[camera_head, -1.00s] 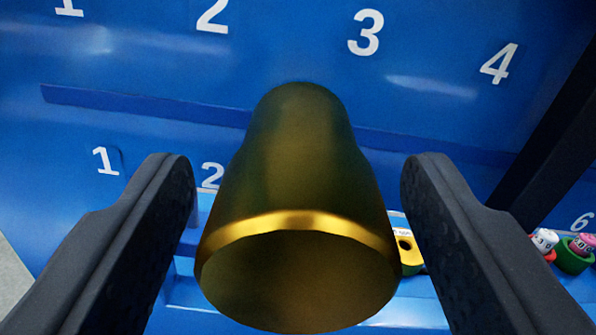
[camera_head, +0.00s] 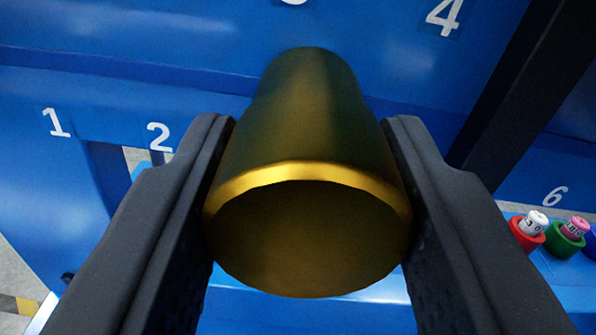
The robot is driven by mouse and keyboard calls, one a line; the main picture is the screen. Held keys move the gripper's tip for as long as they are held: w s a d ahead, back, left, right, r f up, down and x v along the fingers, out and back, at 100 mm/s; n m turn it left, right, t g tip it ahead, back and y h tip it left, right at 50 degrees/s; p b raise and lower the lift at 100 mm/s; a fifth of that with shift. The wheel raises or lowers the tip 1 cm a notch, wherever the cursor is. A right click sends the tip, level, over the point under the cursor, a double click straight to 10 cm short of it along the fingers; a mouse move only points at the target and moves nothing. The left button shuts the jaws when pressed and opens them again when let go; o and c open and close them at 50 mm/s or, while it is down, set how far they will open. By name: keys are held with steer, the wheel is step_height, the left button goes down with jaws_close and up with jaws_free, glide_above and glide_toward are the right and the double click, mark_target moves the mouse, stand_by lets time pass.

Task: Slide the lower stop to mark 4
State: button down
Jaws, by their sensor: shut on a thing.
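The stop is a brass-coloured cylinder (camera_head: 310,235) that points toward the camera, in the middle of the view. My gripper (camera_head: 308,190) is shut on it, one dark finger on each side. The stop's far end meets the blue panel (camera_head: 180,40) near a long slot (camera_head: 130,70), mostly hidden behind the stop. The mark 4 (camera_head: 443,16) of the upper row is at the top right, up and right of the stop. In the lower row, mark 1 (camera_head: 56,122) and mark 2 (camera_head: 159,137) show at the left. Lower marks between 2 and 6 are hidden by the stop and fingers.
A dark upright post (camera_head: 525,85) stands to the right of the gripper. Beyond it are the lower mark 6 (camera_head: 555,196), a red holder (camera_head: 527,233) and a green holder (camera_head: 566,240) with small labelled pieces. Grey floor (camera_head: 25,270) shows at the lower left.

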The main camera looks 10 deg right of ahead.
steer(key=shift+d, duration=0.4)
steer(key=c, duration=0.9)
jaws_free()
